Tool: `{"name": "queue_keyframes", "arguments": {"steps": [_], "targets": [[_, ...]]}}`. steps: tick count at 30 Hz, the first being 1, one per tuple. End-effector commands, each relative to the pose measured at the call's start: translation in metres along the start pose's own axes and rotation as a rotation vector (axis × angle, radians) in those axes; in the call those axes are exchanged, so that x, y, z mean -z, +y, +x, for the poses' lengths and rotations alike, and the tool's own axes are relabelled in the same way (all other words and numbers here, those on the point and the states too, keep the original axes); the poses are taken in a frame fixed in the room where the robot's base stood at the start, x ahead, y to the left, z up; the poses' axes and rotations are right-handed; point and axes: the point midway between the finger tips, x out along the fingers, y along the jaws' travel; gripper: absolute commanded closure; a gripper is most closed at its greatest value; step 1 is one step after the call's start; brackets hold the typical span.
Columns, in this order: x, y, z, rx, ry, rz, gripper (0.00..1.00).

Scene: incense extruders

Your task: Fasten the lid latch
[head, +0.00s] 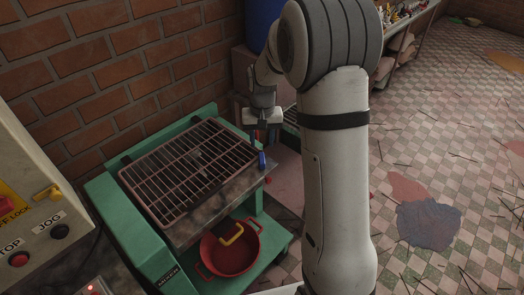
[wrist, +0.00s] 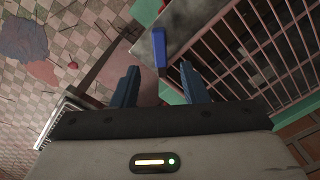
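A barred reddish-brown lid (head: 187,166) lies shut-looking over the top of the green machine (head: 110,205). A blue latch handle (head: 262,160) stands at the lid's right edge. It also shows in the wrist view, where the blue handle (wrist: 159,45) sits beside the bars and a grey metal plate (wrist: 182,22). My gripper (head: 264,136) hangs just beyond the handle in the head view. In the wrist view my gripper (wrist: 160,68) is open, with its blue fingers apart and the handle's near end in line with the gap. I cannot tell whether the fingers touch it.
A control panel (head: 40,205) stands at the left, and a brick wall (head: 95,75) rises behind. Scattered sticks lie on the checkered floor (head: 440,150) at right.

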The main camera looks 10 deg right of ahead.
Motion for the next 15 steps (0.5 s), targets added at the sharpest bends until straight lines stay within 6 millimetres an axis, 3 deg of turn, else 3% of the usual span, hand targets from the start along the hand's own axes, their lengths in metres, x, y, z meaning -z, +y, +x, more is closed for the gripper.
{"name": "queue_keyframes", "arguments": {"steps": [15], "targets": [[0.0, 0.001, 0.069, 0.0, -0.002, 0.002, 0.6]]}}
